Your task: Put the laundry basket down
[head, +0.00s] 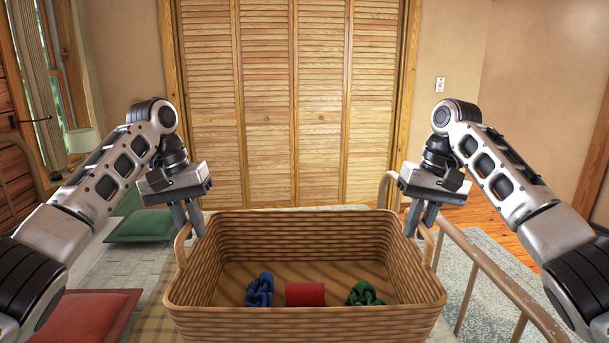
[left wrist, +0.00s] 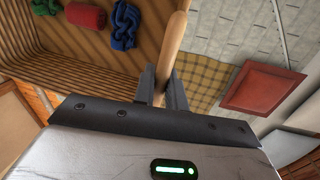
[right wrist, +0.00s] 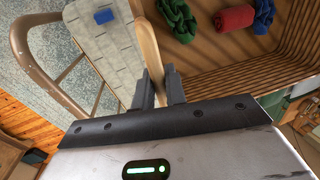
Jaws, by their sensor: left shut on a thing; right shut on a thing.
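The wicker laundry basket (head: 305,325) is upright in front of me in the head view, between my two arms. Inside lie a blue cloth (head: 260,290), a red rolled cloth (head: 305,294) and a green cloth (head: 364,292). My left gripper (head: 188,228) is shut on the basket's left handle (left wrist: 175,45). My right gripper (head: 420,222) is shut on its right handle (right wrist: 150,50). The bed (head: 150,262) shows behind and beside the basket. The basket's underside is hidden, so I cannot tell whether it touches anything.
A metal bed rail (head: 500,282) runs along the right of the basket. A green cushion (head: 140,226) and a red cushion (head: 95,312) lie at the left. A plaid blanket (left wrist: 198,80) lies below the left handle. Louvered closet doors (head: 290,100) stand behind.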

